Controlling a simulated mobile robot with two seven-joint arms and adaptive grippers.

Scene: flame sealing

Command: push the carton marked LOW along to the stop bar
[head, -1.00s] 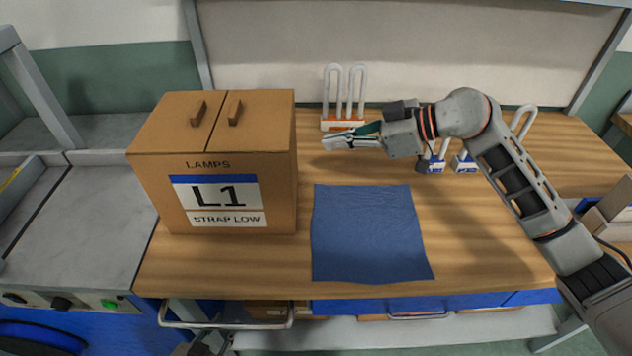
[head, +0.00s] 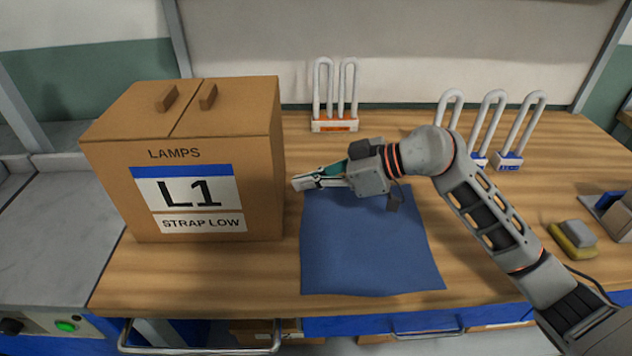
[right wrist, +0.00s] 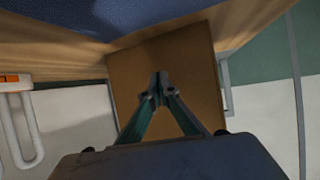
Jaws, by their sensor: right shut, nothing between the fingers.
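The carton (head: 262,160) is a large brown box labelled LAMPS, L1 and STRAP LOW, with two small brown tabs on its top. It stands upright on the left part of the wooden bench. My right gripper (head: 296,183) is shut and empty, just right of the carton's right side, pointing at it. In the right wrist view the shut fingertips (right wrist: 158,82) point at the carton's plain brown side (right wrist: 185,65). I cannot tell whether they touch it. I cannot make out a stop bar. My left gripper is not in view.
A blue cloth (head: 365,250) lies on the bench (head: 480,275) under my right arm. A lamp with an orange-marked base (head: 335,125) stands behind, and several blue-marked lamps (head: 508,160) stand at the right. A grey metal surface (head: 50,225) adjoins the bench at the left.

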